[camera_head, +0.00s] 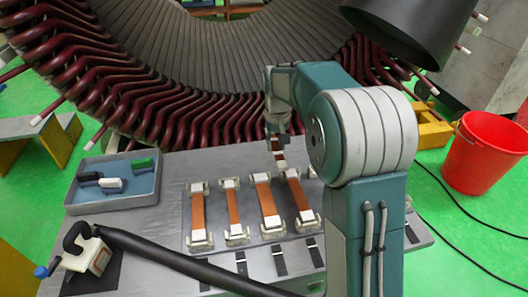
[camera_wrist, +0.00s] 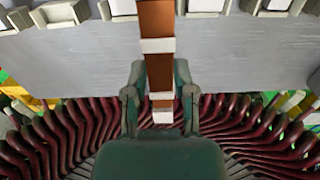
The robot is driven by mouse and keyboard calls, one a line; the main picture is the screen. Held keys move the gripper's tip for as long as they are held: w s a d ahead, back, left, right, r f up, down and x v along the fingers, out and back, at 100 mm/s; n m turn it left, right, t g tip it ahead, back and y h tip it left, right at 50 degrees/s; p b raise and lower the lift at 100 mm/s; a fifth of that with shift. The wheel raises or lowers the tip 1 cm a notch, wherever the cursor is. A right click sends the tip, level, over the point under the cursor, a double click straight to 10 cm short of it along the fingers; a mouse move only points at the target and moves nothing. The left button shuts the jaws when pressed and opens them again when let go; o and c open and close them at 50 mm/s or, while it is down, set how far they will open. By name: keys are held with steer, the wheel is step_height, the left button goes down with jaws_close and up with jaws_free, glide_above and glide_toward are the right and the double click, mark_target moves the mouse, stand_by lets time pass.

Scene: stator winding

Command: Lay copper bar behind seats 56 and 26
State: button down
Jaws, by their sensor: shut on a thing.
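My gripper (camera_wrist: 159,88) is shut on a copper bar (camera_wrist: 157,68) with white bands. In the wrist view the bar runs between the two green fingers, and its white end points toward the coils. In the head view my gripper (camera_head: 278,143) is at the far edge of the table, and a short piece of the held bar (camera_head: 278,155) shows below it. My arm hides part of that area. The stator (camera_head: 240,60) is a large grey ring with dark red coil ends (camera_head: 130,105) behind the table. No seat numbers are readable.
Several copper bars (camera_head: 234,208) lie in white holders on the grey table (camera_head: 150,218). A blue tray (camera_head: 120,197) with small blocks is at left, near a white-and-black tool (camera_head: 92,255). A red bucket (camera_head: 484,155) and a yellow crate (camera_head: 430,130) stand on the green floor at right.

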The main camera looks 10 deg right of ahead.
steer(key=w, duration=0.1)
steer(key=w+f, duration=0.1)
steer(key=w, duration=0.1)
steer(key=w+f, duration=0.1)
steer(key=w, duration=0.1)
steer(key=shift+f, duration=0.15)
glide_above(265, 155)
steer(key=s, duration=0.1)
step_height(265, 155, down, 5)
steer(key=shift+s+r, duration=0.15)
steer(key=shift+w+f, duration=0.55)
steer(key=shift+f, duration=1.65)
steer(key=shift+c, duration=2.2)
jaws_free()
steer(key=shift+f, duration=0.1)
